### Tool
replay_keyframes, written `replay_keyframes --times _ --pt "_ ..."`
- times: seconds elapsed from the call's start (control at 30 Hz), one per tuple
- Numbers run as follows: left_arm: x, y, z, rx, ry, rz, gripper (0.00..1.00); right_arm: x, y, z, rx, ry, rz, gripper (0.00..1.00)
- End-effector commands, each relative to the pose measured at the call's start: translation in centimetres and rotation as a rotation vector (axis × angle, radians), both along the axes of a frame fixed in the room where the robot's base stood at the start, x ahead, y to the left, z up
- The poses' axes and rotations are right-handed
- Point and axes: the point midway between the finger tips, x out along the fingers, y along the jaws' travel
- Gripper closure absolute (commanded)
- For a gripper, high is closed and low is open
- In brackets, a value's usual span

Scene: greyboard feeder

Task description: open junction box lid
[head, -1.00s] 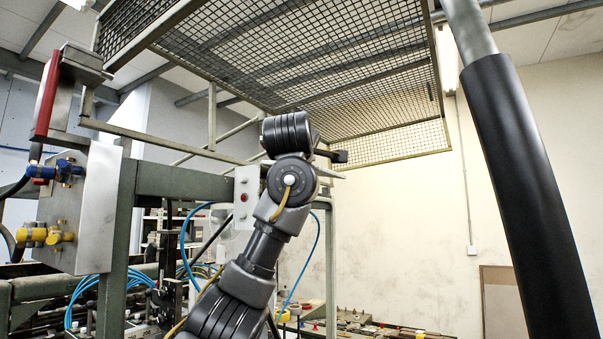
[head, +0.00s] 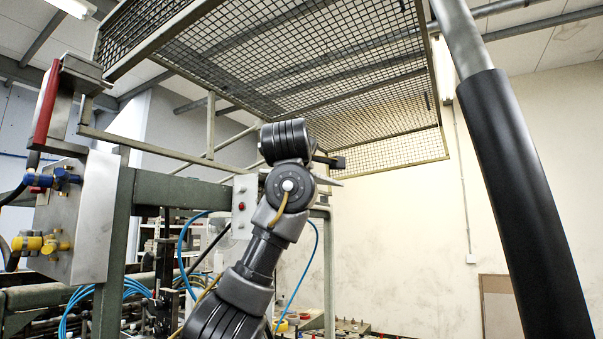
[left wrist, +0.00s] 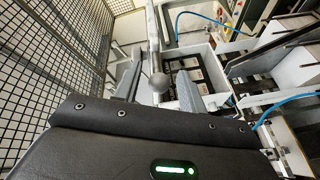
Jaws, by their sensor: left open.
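A steel box (head: 80,215) with blue and yellow fittings hangs on a green post at the left of the head view. A small pale box (head: 243,205) with a red button sits just behind my left arm. I cannot tell which is the junction box, and no lid shows clearly. My left gripper (head: 337,170) is raised right of the small box and points right. In the left wrist view its fingers (left wrist: 158,90) are open. A grey ball knob (left wrist: 158,83) shows between them; I cannot tell whether they touch it. My right gripper is out of view.
A wire mesh guard (head: 300,80) hangs above my left arm. A pole with a black sleeve (head: 525,200) crosses the right side. Blue hoses (head: 183,250) run beside the arm. The pale wall (head: 400,240) lies behind open room to the right.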

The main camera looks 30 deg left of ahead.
Motion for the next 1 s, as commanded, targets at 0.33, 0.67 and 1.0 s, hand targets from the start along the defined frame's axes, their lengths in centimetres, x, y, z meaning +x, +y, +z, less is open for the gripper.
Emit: replay_keyframes --times 0.33,0.67,1.0 --pt "-5.0 -2.2 -0.3 0.000 -0.006 0.000 0.59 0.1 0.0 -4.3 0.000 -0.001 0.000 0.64" --pt "-9.3 -4.1 0.2 0.001 -0.001 0.001 0.59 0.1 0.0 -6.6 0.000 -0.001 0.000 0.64" --pt "-9.8 -4.3 0.5 0.000 0.000 0.000 0.59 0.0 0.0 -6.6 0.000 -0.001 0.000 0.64"
